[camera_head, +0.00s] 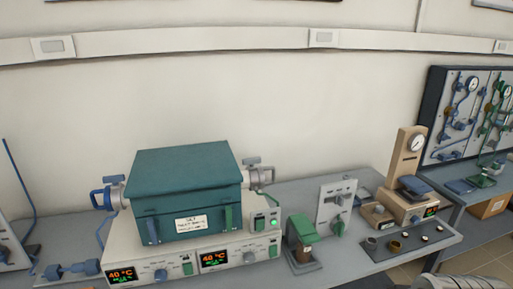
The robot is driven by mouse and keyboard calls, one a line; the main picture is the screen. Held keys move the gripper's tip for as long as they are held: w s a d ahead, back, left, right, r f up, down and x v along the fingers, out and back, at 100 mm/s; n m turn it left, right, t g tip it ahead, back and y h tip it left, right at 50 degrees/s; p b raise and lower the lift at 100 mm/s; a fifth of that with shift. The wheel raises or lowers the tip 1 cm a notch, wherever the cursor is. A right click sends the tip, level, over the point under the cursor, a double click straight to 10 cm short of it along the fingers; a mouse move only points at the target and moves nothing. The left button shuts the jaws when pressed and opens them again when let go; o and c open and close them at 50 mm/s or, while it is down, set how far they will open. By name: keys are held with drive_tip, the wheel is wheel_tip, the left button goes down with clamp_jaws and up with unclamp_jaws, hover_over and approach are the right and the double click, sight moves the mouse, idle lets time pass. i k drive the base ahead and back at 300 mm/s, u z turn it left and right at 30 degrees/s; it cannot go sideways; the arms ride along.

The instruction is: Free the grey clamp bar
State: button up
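A teal box-shaped furnace (187,190) with a closed lid and a white label stands on a white base unit at the left. A grey clamp-like fitting (262,176) sits against its right side, with a small grey bar at its top. A blue-handled fitting (106,194) sits against its left side. I cannot tell for certain which part is the grey clamp bar. My gripper is not in view.
The base unit (205,263) shows two 40 °C displays and a lit green button. A green-topped device (303,240), a white switch panel (336,206) and a gauge instrument (408,170) stand to its right. A dark tray (440,240) holds small round items.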

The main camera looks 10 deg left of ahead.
sight(251, 161)
drive_tip(key=u, duration=0.3)
drive_tip(key=i, duration=0.95)
drive_tip(key=u, duration=0.55)
